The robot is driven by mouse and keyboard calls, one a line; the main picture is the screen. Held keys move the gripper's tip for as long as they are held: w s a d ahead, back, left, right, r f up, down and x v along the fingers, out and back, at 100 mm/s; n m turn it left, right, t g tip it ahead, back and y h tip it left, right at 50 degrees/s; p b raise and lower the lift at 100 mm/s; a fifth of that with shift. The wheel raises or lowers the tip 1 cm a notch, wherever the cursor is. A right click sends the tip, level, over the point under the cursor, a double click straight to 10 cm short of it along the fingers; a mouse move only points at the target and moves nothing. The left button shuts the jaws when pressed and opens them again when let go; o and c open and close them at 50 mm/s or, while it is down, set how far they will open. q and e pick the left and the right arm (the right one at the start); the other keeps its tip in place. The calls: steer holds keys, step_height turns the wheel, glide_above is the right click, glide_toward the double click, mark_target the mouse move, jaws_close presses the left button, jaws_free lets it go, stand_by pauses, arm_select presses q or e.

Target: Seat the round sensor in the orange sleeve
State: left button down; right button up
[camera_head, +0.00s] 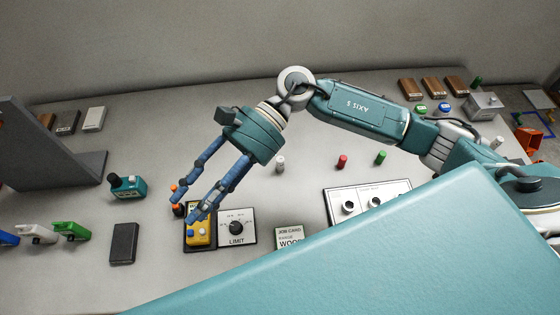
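My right gripper (184,207) reaches in from the right, its blue fingers pointing down and left. The fingers are apart, with a clear gap between them. A small dark round piece (178,210) shows at the fingertips, and a small orange piece (174,187) shows just beyond the left finger. I cannot tell which is the round sensor or the orange sleeve, nor whether the fingers touch either. My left gripper is not in view.
A dial panel marked LIMIT (236,228) stands right of the yellow box. A teal device (127,186) and a dark block (124,243) lie left. A white panel with knobs (368,199) is right. A grey upright panel (40,150) stands at the left edge.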

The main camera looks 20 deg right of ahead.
steer(key=w+d+f+n+t+h, duration=0.1)
steer(key=w+d+f+n+h, duration=0.15)
steer(key=d+f+h, duration=0.2)
steer(key=n+t+h+p, duration=0.1)
steer(key=t+h, duration=0.4)
steer(key=h, duration=0.4)
glide_above(280, 158)
step_height(280, 158, down, 5)
steer(key=shift+y, duration=0.25)
step_height(280, 158, down, 4)
steer(key=shift+d+f+p, duration=0.15)
steer(key=shift+f+p, duration=0.1)
steer(key=shift+p, duration=0.4)
steer(key=shift+f, duration=0.3)
steer(key=f+p, duration=0.1)
steer(key=f, duration=0.1)
steer(key=f+p, duration=0.1)
steer(key=f, duration=0.1)
steer(key=shift+s+a+f, duration=0.1)
steer(key=shift+s+a, duration=0.05)
steer(key=shift+a, duration=0.05)
steer(key=shift+f+p, duration=0.3)
steer(key=shift+f, duration=0.3)
jaws_close()
